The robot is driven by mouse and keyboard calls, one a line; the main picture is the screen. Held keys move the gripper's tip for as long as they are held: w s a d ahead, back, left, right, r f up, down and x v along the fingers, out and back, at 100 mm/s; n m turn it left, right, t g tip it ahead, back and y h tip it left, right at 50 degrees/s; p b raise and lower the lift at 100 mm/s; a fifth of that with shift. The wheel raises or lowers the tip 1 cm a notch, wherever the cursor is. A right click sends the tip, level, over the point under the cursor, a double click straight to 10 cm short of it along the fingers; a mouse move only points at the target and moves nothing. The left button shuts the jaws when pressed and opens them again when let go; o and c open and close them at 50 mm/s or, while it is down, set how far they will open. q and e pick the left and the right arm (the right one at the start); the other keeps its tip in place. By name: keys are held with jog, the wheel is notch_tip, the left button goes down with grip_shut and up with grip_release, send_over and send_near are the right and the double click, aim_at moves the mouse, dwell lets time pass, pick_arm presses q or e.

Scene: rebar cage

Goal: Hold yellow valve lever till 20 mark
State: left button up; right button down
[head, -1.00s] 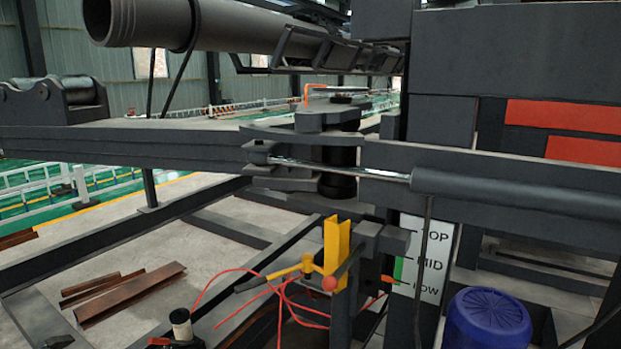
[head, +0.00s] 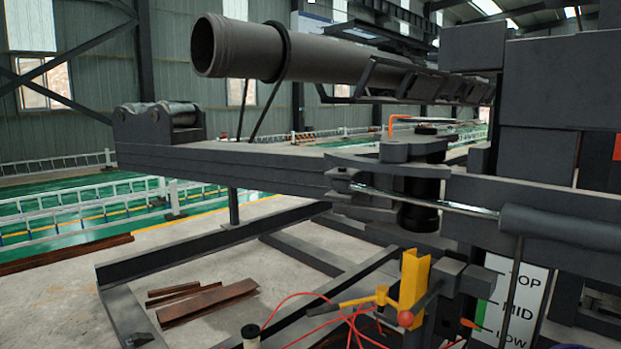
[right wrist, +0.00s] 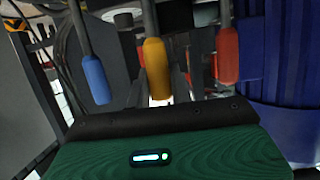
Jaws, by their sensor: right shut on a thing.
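In the right wrist view a yellow lever (right wrist: 157,68) hangs in the middle, with a blue lever (right wrist: 95,79) to its left and a red lever (right wrist: 228,55) to its right. My right gripper (right wrist: 158,101) is at the yellow lever's lower end and shut on it; its fingertips are hard to make out against the green housing. In the head view a white scale plate (head: 511,303) carries TOP, MID and LOW, cut off at the bottom. An orange pointer (head: 470,323) sits between MID and LOW. No 20 mark is visible. Neither gripper shows in the head view.
A blue cylinder (right wrist: 275,60) stands close on the right in the wrist view. A large pipe (head: 300,55) lies above a grey beam (head: 250,165). Rusty steel pieces (head: 207,302) lie on the floor.

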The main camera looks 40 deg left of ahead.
jog(key=r+p, duration=0.1)
jog(key=p, duration=0.2)
jog(key=shift+w+d+h, duration=0.3)
jog(key=shift+w+d, duration=0.05)
jog(key=c, duration=1.6)
grip_release()
jog(key=shift+w+a+f, duration=0.15)
jog(key=shift+f, duration=0.4)
jog(key=shift+o, duration=1.4)
jog(key=shift+f, duration=0.25)
jog(key=shift+d, duration=0.35)
jog(key=shift+r, duration=0.1)
jog(key=shift+a+r, duration=0.2)
jog(key=shift+a, duration=0.25)
pick_arm(q)
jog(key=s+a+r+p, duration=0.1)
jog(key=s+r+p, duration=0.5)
jog(key=p, duration=0.2)
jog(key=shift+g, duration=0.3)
pick_arm(e)
jog(key=v, duration=0.9)
